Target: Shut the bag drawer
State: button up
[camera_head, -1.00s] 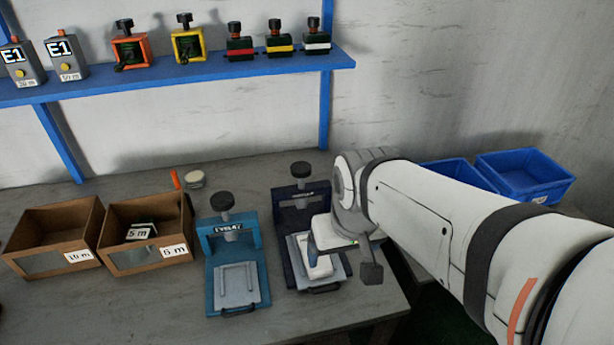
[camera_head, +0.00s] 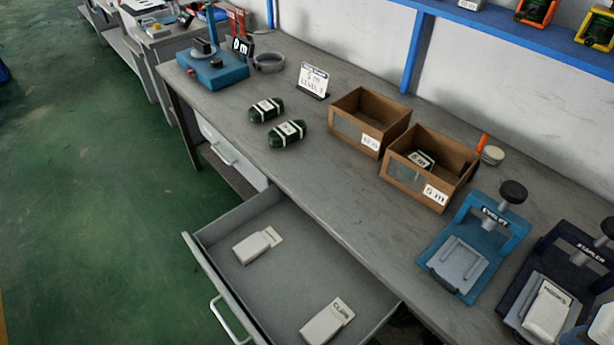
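A grey drawer (camera_head: 290,228) under the bench is pulled out toward the open floor. Its front with a pale bar handle (camera_head: 230,320) faces the lower left. Two white bag-like packs lie inside, one toward the back left (camera_head: 257,245) and one toward the right (camera_head: 327,322), with dark lettering I cannot read surely. My gripper is not in view; only a pale edge, perhaps of my arm, shows at the bottom right corner.
A second drawer (camera_head: 225,150) further left looks shut. On the bench (camera_head: 330,180) stand two brown boxes (camera_head: 345,128) (camera_head: 410,188), dark green bundles (camera_head: 287,133), a blue press (camera_head: 465,260) and a dark press (camera_head: 565,250). Green floor (camera_head: 100,220) before the drawer is clear.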

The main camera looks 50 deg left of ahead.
aim_at(280, 290)
jog(key=z, duration=0.15)
jog(key=k, duration=0.45)
jog(key=u, duration=2.6)
jog(key=k, duration=0.3)
jog(key=u, duration=0.6)
jog(key=i, duration=0.35)
jog(key=z, duration=0.15)
